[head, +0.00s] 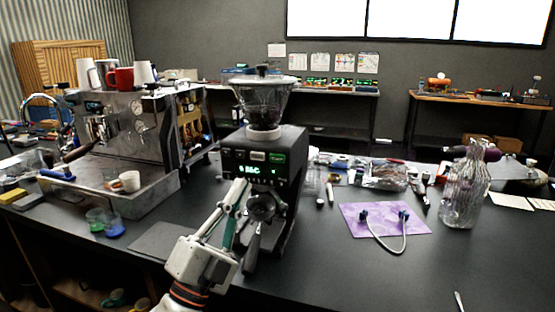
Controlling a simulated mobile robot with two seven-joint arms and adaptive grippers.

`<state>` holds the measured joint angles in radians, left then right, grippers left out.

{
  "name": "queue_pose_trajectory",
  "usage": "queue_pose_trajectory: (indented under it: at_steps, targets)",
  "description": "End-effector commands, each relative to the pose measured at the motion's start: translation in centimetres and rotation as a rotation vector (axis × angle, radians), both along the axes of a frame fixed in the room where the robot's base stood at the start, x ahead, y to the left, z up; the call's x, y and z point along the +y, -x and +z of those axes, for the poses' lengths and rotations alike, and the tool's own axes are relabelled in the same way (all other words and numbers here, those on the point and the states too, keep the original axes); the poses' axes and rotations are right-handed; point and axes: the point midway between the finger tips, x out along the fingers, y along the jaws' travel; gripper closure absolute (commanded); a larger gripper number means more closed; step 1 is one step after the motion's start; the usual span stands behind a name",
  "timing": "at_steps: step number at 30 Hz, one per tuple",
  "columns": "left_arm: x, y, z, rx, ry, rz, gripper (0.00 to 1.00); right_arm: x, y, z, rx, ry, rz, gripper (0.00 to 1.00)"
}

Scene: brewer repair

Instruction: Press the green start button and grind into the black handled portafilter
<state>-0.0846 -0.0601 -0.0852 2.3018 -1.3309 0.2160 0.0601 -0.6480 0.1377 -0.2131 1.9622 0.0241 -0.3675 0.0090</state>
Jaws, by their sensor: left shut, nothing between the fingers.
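The black grinder (290,147) stands on the dark counter with a clear hopper (263,105) on top. Its front panel has a green button (277,157) on the right, a pale button (258,156) beside it and a lit green display (262,171) below. Under the panel sits a dark round part (262,206) with a dark handle (252,246) slanting down toward me; it looks like the black handled portafilter, partly hidden by my gripper. My left gripper (241,188) is shut and empty, its fingers pointing up just below and left of the display. Contact with the grinder cannot be told.
A steel espresso machine (130,135) with cups on top stands at left. Small glasses (114,228) and a dark mat (168,240) lie before it. At right are a purple cloth (358,222) with a cable and a glass carafe (464,192). The front right counter is mostly clear.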

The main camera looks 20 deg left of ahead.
Motion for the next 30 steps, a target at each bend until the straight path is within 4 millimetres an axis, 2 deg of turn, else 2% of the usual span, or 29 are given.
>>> queue_pose_trajectory:
  at_steps: [3,7,20,26,30]
  targets:
    - [-2.0,0.3,1.1,-0.045,-0.054,-0.052,1.0,-0.1,0.0,-0.1,0.001,0.002,0.001,0.6]
    - [-3.1,0.5,1.5,-0.066,-0.088,-0.082,1.0,-0.1,0.1,-0.1,0.001,0.002,0.001,0.6]
    - [-3.4,0.4,1.6,-0.07,-0.096,-0.089,1.0,-0.1,0.1,-0.1,0.002,0.003,0.001,0.6]
    - [-3.4,-1.0,1.5,-0.071,-0.096,-0.088,1.0,-0.1,0.2,-0.5,0.006,0.003,0.001,0.6]
    - [-3.4,-2.8,1.5,-0.071,-0.096,-0.088,1.0,-0.1,0.3,-0.9,0.009,0.003,0.0,0.6]
